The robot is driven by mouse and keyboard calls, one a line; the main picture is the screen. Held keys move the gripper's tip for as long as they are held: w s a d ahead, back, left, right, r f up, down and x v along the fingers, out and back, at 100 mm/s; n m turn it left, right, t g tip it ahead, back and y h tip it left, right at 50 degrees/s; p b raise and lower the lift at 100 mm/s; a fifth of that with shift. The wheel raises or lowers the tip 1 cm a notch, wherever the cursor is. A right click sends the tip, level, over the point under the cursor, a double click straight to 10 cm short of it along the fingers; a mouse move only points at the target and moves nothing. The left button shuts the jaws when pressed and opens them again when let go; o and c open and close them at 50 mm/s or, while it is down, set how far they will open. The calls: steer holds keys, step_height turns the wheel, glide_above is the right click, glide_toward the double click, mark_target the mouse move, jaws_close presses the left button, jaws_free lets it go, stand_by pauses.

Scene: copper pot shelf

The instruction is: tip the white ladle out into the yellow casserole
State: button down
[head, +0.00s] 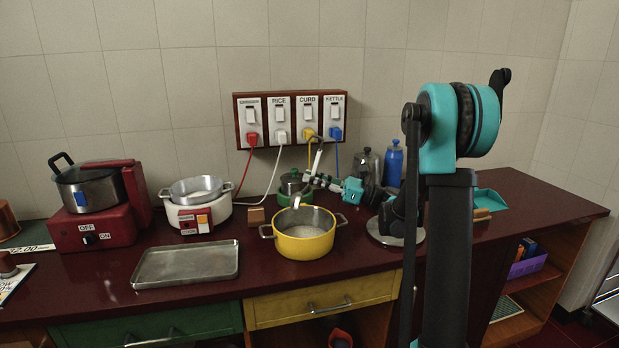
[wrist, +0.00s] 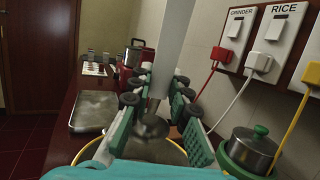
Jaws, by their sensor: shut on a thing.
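The yellow casserole (head: 304,245) stands on the dark red counter near its front edge, with a handle on each side and a pale grey inside. My gripper (head: 312,180) is above its back rim, reaching in from the right. It is shut on the white ladle (head: 317,158), whose handle points up. In the wrist view the white handle (wrist: 172,48) rises between the fingers (wrist: 160,92) and the grey bowl (wrist: 151,126) hangs below them, over the casserole (wrist: 82,153). My fingers hide part of the ladle. I cannot tell what the bowl holds.
Cords hang from the wall switch panel (head: 290,120). Bottles (head: 393,163) stand behind my arm.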

steer(key=shift+s+d+f+y, duration=0.1)
steer(key=shift+d+f+y, duration=0.2)
steer(key=shift+d+y, duration=0.35)
steer(key=shift+s+d+f+y, duration=0.1)
steer(key=shift+d+f+y, duration=0.2)
steer(key=shift+d+y, duration=0.3)
steer(key=shift+s+d, duration=0.1)
steer(key=shift+d, duration=0.1)
stand_by(0.7)
steer(key=a+h, duration=0.1)
steer(key=a+r+h, duration=0.1)
steer(key=a+h, duration=0.1)
steer(key=a+r+h, duration=0.1)
steer(key=a+h, duration=0.1)
steer(key=shift+w+a+r, duration=0.15)
steer(key=shift+w+r, duration=0.1)
steer(key=shift+w, duration=0.15)
steer(key=w+a+f+g+h, duration=0.1)
steer(key=a+f+h, duration=0.1)
steer(key=a+h, duration=0.7)
steer(key=w+a+f+g+h, duration=0.1)
steer(key=a+f+g+h, duration=0.1)
steer(key=a+h, duration=0.7)
steer(key=shift+w+a+f, duration=0.2)
steer(key=shift+w+f, duration=0.2)
steer(key=shift+f, duration=0.1)
